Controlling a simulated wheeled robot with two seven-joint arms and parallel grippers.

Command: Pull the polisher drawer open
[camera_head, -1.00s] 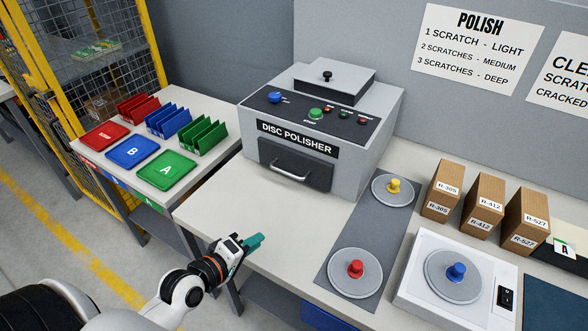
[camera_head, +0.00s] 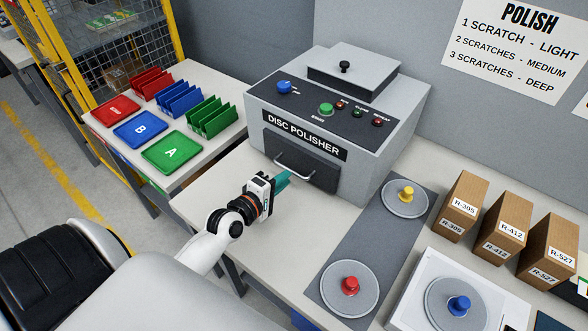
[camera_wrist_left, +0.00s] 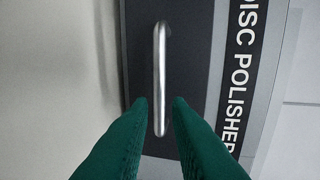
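The disc polisher (camera_head: 385,135) is a grey box machine on the table. Its dark drawer front (camera_head: 320,175) sits low on the near face and looks closed, with a silver bar handle (camera_head: 293,168). My left gripper (camera_head: 287,178) has green fingers and is just in front of the handle. In the left wrist view the fingers (camera_wrist_left: 160,101) are apart, and the near end of the handle (camera_wrist_left: 160,80) lies between their tips. I cannot tell whether they touch it. My right gripper is not in view.
Green (camera_head: 172,152), blue (camera_head: 141,127) and red (camera_head: 115,108) trays are on the side table at left. A grey mat (camera_head: 375,235) with two knobbed discs lies right of the drawer. The tabletop before the drawer is mostly clear.

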